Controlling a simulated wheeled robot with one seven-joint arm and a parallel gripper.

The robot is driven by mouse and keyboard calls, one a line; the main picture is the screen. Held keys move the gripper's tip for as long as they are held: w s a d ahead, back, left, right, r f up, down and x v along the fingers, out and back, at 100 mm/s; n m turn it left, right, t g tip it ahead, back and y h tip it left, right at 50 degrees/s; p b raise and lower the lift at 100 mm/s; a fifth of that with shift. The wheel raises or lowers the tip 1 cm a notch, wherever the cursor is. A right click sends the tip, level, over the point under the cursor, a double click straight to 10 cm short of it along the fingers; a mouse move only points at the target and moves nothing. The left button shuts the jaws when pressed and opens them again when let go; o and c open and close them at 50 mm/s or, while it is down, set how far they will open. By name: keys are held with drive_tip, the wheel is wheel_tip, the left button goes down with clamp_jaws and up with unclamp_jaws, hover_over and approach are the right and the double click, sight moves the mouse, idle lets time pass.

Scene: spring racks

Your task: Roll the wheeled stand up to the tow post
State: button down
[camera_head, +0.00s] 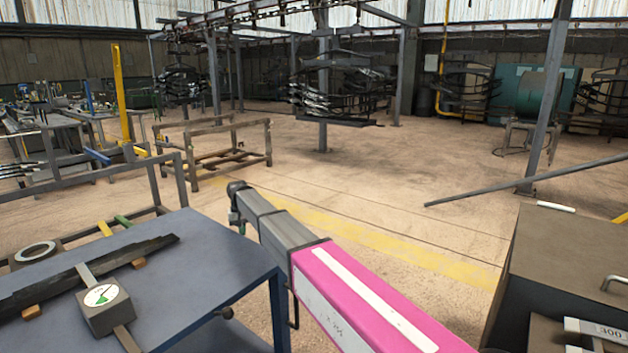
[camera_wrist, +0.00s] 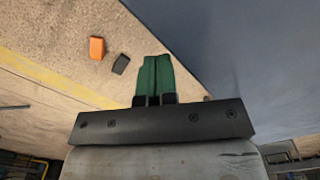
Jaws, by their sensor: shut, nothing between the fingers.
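My gripper (camera_wrist: 154,60) shows in the wrist view as two green fingers, shut side by side with nothing between them. It points toward the tan floor (camera_wrist: 60,50), with a flat blue surface (camera_wrist: 230,50) to its right. In the head view I cannot make out its fingers clearly. No wheels show clearly, so I cannot tell which thing is the wheeled stand. A low brown frame (camera_head: 225,155) stands on the floor beyond the bench. A tall yellow post (camera_head: 119,95) stands at the left. I cannot tell whether it is the tow post.
A blue-grey bench (camera_head: 210,265) at the front left bears a dark bar, a gauge box (camera_head: 105,308) and a ring (camera_head: 36,251). A dark cabinet (camera_head: 560,260) stands at the right. An orange block (camera_wrist: 96,47) and black block (camera_wrist: 120,64) lie near my gripper. The middle floor is open.

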wheel_tip(320, 180, up, 7)
drive_tip(key=w+d, duration=0.1)
drive_tip(key=shift+w, duration=0.25)
idle(0.6)
drive_tip(key=shift+d+r, duration=0.1)
drive_tip(key=s+d+f+m, duration=0.1)
drive_tip(key=s+d+f, duration=0.45)
drive_tip(key=d, duration=0.65)
drive_tip(key=s+d+f+m, duration=0.1)
drive_tip(key=s+d+f, duration=0.5)
drive_tip(key=d, duration=0.6)
drive_tip(key=s+d+f+m, duration=0.1)
drive_tip(key=s+d+f, duration=0.5)
drive_tip(key=d, duration=0.6)
drive_tip(key=s+d+f+m, duration=0.1)
drive_tip(key=s+d+f, duration=0.1)
drive_tip(key=s+d, duration=0.9)
drive_tip(key=shift+s+f, duration=0.15)
drive_tip(key=shift+s, duration=0.8)
